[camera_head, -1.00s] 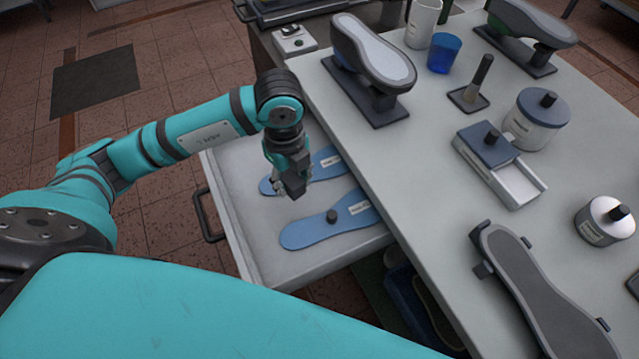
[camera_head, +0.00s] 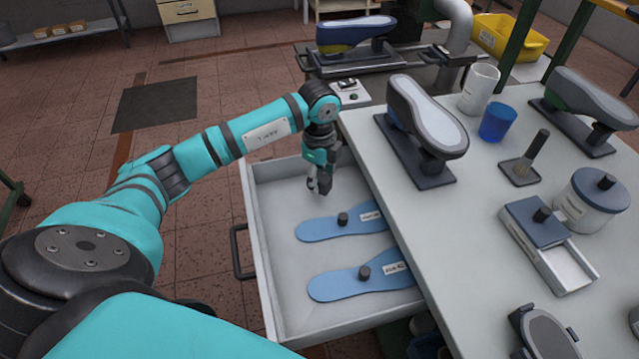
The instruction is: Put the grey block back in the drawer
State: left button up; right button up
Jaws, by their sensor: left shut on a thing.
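My left gripper (camera_head: 320,188) points down above the far part of the open drawer (camera_head: 246,215), beyond the blue insoles. It is shut on a small dark grey block (camera_head: 324,184). The fingers hide much of the block, so its outline is hard to make out. The block appears to be above the drawer floor, but I cannot tell by how much. A blue insole (camera_head: 322,229) with a dark knob and a white label lies in the drawer, and a second blue insole (camera_head: 335,287) lies nearer. My right gripper is not in view.
The worktop (camera_head: 465,215) overhangs the drawer's right side. It holds a shoe last on a stand (camera_head: 424,112), a blue cup (camera_head: 497,122), a white mug (camera_head: 479,88), a brush (camera_head: 535,146) and a lidded jar (camera_head: 592,200). The drawer's far left floor is bare.

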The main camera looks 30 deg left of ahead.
aim_at(319, 185)
pick_arm(q)
jog(key=shift+w+a+f, duration=0.15)
jog(key=shift+w+a, duration=0.25)
jog(key=shift+f, duration=1.7)
jog(key=o, duration=1.1)
jog(key=shift+f, duration=0.1)
notch_tip(319, 185, up, 12)
jog(key=shift+r, duration=0.15)
